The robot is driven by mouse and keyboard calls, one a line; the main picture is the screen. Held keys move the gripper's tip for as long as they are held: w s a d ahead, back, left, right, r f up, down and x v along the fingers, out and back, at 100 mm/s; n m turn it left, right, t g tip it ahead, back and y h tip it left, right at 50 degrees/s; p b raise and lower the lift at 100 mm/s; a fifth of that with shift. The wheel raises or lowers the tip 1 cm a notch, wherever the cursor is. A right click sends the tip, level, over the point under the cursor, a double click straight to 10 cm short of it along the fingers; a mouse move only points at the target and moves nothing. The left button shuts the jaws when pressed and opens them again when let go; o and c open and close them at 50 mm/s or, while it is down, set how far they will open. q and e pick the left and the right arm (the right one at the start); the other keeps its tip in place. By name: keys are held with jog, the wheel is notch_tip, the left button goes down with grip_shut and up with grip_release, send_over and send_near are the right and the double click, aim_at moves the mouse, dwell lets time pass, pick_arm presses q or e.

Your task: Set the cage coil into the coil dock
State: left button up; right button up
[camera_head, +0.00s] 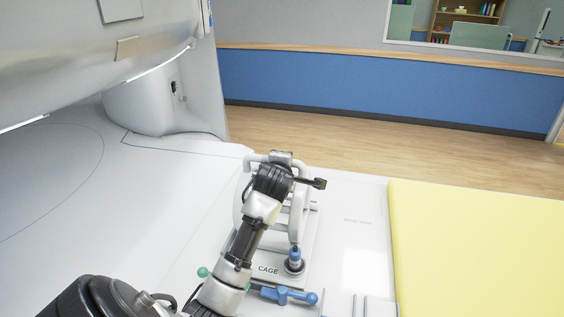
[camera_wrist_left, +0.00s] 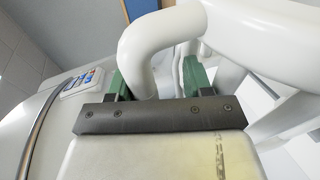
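The cage coil (camera_head: 298,222) is a white frame with rounded bars, standing upright behind my left arm in the head view. Below it is a pale plate lettered CAGE (camera_head: 268,270), which I take for the coil dock. My arm hides much of the coil's base, so I cannot tell how it sits there. My left gripper (camera_head: 288,157) is at the coil's top. In the left wrist view its green fingers (camera_wrist_left: 157,82) stand apart on either side of a white coil tube (camera_wrist_left: 150,50), with a gap showing by the right finger. My right gripper is not in view.
A blue-topped post (camera_head: 294,260) and a blue lever (camera_head: 285,295) are at the plate's front. A yellow pad (camera_head: 480,250) lies to the right. The magnet housing (camera_head: 160,80) rises at the left. The white surface at the left (camera_head: 100,220) is clear.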

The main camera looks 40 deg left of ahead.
pick_arm(q)
jog(key=shift+o, duration=0.4)
jog(key=shift+s, duration=0.1)
jog(key=shift+d+f, duration=0.1)
jog(key=b+v, duration=0.2)
jog(key=v, duration=0.9)
